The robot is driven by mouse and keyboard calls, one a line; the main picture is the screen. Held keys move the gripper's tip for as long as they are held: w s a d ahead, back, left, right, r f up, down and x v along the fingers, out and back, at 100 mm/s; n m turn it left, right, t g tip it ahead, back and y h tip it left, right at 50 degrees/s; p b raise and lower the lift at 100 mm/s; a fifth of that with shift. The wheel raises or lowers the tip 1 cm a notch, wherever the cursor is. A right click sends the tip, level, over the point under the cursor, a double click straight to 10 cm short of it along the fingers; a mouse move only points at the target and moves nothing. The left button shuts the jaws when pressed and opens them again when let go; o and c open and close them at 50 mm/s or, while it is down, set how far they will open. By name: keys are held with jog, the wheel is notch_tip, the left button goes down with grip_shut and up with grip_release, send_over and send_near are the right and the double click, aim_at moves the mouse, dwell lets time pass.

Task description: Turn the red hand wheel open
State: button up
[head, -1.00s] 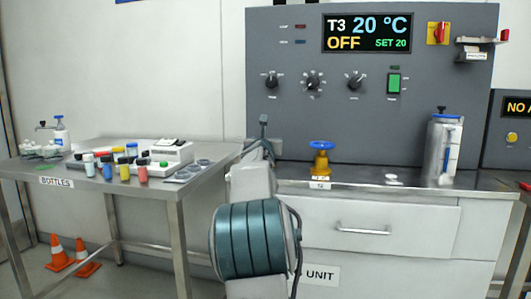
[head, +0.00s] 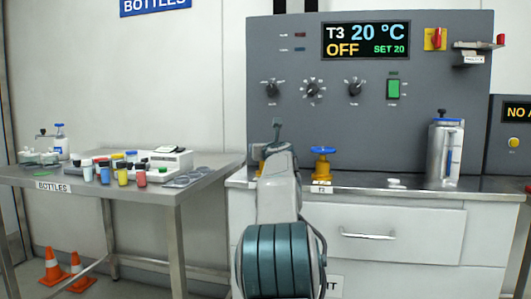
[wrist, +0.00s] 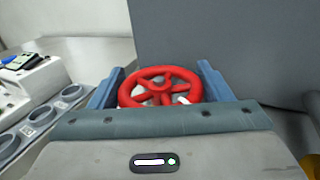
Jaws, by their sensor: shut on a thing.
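The red hand wheel (wrist: 160,88) shows in the wrist view, a spoked ring lying between the two blue fingers of my gripper (wrist: 160,70). My gripper is shut on the wheel, with one finger at each side of its rim. In the head view my arm hides the red wheel. A bit of yellow body (head: 257,153) shows just left of my arm, on the counter.
A blue-topped yellow valve (head: 322,163) stands right of my arm. A metal flask (head: 444,152) is farther right. The grey control panel (head: 430,125) rises behind. The bottle table (head: 110,192) is at left; orange cones (head: 53,265) are below it.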

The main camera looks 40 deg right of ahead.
jog(key=n+t+y, duration=0.1)
jog(key=n+y, duration=0.1)
jog(key=y, duration=0.1)
jog(key=shift+d, duration=0.2)
jog(key=n+y+p, duration=0.1)
jog(key=y+p, duration=0.1)
jog(key=shift+r+n+t+y, duration=0.15)
jog(key=shift+n+t+y, duration=0.15)
jog(key=shift+n, duration=0.1)
jog(key=n+y+p, duration=0.1)
jog(key=y+p, duration=0.1)
jog(key=n+y+p, duration=0.1)
jog(key=p, duration=0.1)
jog(key=shift+a+y+p, duration=0.2)
jog(key=shift+y+p, duration=0.15)
jog(key=shift+y, duration=0.05)
jog(key=shift+a+n+y+p, duration=0.1)
jog(key=shift+n+y+p, duration=0.6)
jog(key=shift+y+p, duration=0.1)
jog(key=shift+f, duration=0.3)
jog(key=o, duration=1)
jog(key=shift+a, duration=0.1)
jog(key=shift+r, duration=0.1)
